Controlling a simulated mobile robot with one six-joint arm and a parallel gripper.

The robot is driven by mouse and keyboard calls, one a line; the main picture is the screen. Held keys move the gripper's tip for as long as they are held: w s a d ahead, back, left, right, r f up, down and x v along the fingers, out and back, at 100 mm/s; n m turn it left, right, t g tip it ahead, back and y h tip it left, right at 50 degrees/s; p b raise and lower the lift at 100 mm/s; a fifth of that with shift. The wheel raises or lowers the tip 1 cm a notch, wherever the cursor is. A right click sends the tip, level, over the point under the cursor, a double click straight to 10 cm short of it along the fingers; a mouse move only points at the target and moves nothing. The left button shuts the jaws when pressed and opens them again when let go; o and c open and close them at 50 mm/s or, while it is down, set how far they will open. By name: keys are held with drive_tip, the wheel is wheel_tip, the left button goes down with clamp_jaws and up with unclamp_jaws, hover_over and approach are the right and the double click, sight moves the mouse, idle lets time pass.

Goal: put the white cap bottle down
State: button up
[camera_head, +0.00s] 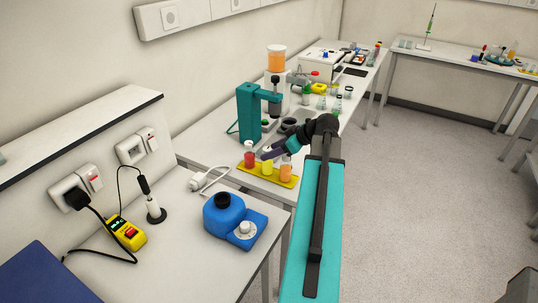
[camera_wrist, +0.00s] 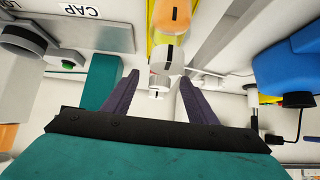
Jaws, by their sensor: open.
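A bottle with orange juice and a white cap (camera_wrist: 172,18) shows at the top middle of the wrist view, in front of the open fingers. A second white cap shows just below it, between the fingertips. My gripper (camera_head: 267,153) is open, low over the back of the tray. The wrist view shows its dark fingers (camera_wrist: 157,78) apart. Whether they touch a bottle is unclear.
A teal stand (camera_head: 248,113) rises behind the tray. A blue device with a dial (camera_head: 226,216) stands in front on the nearer table. A white plug and cable (camera_head: 198,183) lie left of the tray. A grey box (camera_head: 320,62) and several small vessels stand farther back.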

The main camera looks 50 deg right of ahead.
drive_tip(key=shift+b+v, duration=1.3)
drive_tip(key=shift+v, duration=2.95)
